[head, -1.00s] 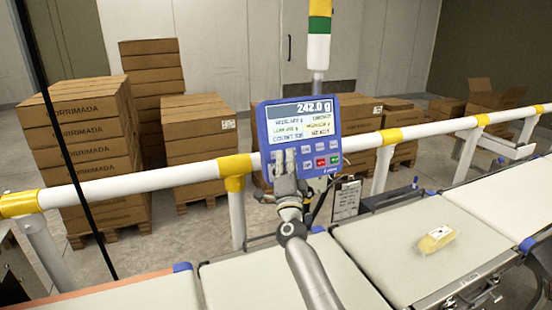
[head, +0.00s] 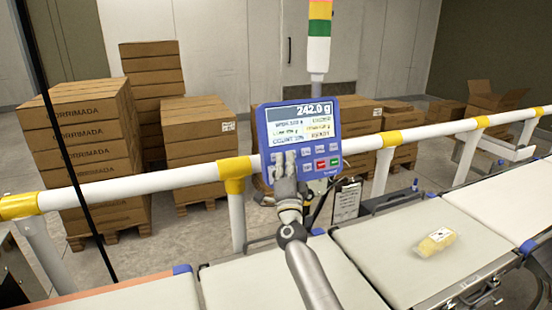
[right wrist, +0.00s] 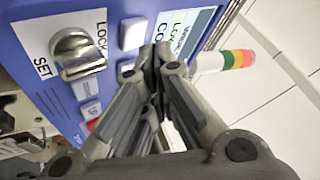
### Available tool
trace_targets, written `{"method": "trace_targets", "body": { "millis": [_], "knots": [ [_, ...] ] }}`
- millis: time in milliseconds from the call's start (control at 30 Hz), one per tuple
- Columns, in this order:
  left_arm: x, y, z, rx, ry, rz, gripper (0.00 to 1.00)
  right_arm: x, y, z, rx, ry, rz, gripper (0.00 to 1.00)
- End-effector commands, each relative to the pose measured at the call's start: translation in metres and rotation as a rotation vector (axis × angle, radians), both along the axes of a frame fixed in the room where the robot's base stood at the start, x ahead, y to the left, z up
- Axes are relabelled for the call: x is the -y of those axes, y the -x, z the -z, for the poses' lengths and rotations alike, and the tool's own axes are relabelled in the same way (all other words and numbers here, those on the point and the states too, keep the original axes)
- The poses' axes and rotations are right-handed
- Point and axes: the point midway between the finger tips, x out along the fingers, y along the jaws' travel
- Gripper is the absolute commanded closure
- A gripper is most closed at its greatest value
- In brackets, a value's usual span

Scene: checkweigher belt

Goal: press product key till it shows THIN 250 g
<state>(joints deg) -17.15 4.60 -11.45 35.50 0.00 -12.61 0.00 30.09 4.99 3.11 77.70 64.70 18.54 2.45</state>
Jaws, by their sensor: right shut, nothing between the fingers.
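The blue control panel (head: 263,130) is mounted at the white and yellow rail. Its screen (head: 305,122) reads 242.0 g in the top bar; the smaller lines below are too blurred to read surely, and I cannot make out a product name. My right gripper (head: 284,160) is shut and empty, its tips at the keys on the panel's left side, partly hiding them. In the right wrist view the shut fingertips (right wrist: 158,55) are close to a white key (right wrist: 132,33) and another partly covered key. Contact cannot be told. My left gripper is out of view.
A metal LOCK/SET switch (right wrist: 75,50) sits beside the keys. Red and green keys (head: 328,163) are on the panel's lower right. A yellow product pack (head: 436,241) lies on the belt (head: 375,262). Carton stacks (head: 80,150) stand behind the rail (head: 130,180).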

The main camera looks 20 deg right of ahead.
Motion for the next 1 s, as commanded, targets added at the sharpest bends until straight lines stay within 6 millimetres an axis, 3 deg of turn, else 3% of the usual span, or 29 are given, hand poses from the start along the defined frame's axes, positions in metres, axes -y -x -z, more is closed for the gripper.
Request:
{"method": "trace_targets", "body": {
  "millis": [1000],
  "knots": [
    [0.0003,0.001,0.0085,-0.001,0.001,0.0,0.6,0.0005,-0.0097,0.0026,0.0,0.0,0.0,1.0]
  ]
}}
